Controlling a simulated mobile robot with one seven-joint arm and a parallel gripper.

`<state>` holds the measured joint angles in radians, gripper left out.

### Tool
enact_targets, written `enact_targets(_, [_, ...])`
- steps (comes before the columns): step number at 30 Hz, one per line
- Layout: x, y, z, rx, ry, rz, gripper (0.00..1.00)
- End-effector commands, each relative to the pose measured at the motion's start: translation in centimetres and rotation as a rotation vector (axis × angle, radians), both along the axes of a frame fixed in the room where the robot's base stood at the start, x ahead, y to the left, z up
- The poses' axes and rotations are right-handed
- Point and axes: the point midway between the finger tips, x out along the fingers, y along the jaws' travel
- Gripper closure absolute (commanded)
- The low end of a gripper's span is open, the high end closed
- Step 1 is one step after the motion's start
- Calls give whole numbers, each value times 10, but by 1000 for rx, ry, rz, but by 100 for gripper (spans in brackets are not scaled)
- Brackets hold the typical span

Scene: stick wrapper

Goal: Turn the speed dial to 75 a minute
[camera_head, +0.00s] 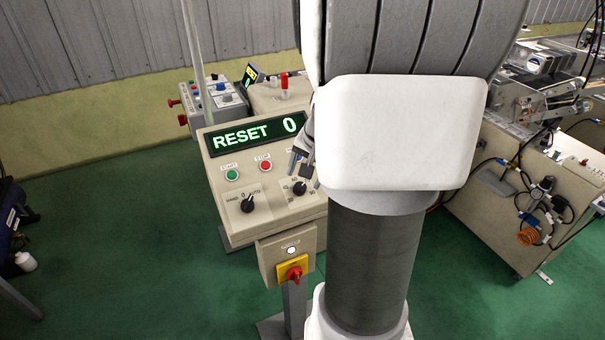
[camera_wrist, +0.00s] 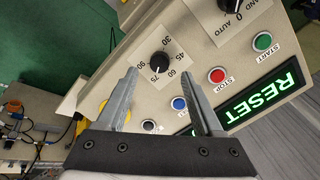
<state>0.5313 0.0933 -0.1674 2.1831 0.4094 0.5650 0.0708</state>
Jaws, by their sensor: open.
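The speed dial is a round black knob (camera_wrist: 160,63) on the beige control panel (camera_head: 222,180), ringed by numbers from 30 to 90. In the wrist view its white pointer mark seems to point near 75; it is too small to read exactly. My gripper (camera_wrist: 160,73) is open, its two grey fingers spread to either side of the dial in that view. The dial appears beyond the fingertips, with no visible contact. In the head view the dial (camera_head: 299,188) shows just below my gripper (camera_head: 303,167), partly hidden by my arm. The display (camera_head: 256,132) reads RESET 0.
The panel also bears a green start button (camera_head: 232,174), a red stop button (camera_head: 265,165), a black mode knob (camera_head: 248,204) and a blue button (camera_wrist: 179,103). A red and yellow switch (camera_head: 293,271) sits below. My arm hides the panel's right side.

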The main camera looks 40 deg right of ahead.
Motion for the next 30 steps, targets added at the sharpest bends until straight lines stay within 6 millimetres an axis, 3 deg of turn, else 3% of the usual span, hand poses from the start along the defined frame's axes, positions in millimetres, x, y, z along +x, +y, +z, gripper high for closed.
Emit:
enact_targets(1, [-4,1,17,0,-1,-1,32])
enact_targets(15, [-37,5,96,0,-1,-2,32])
enact_targets(21, [-46,7,115,0,-1,-1,32])
enact_targets(30, [-49,7,120,2,0,-2,32])
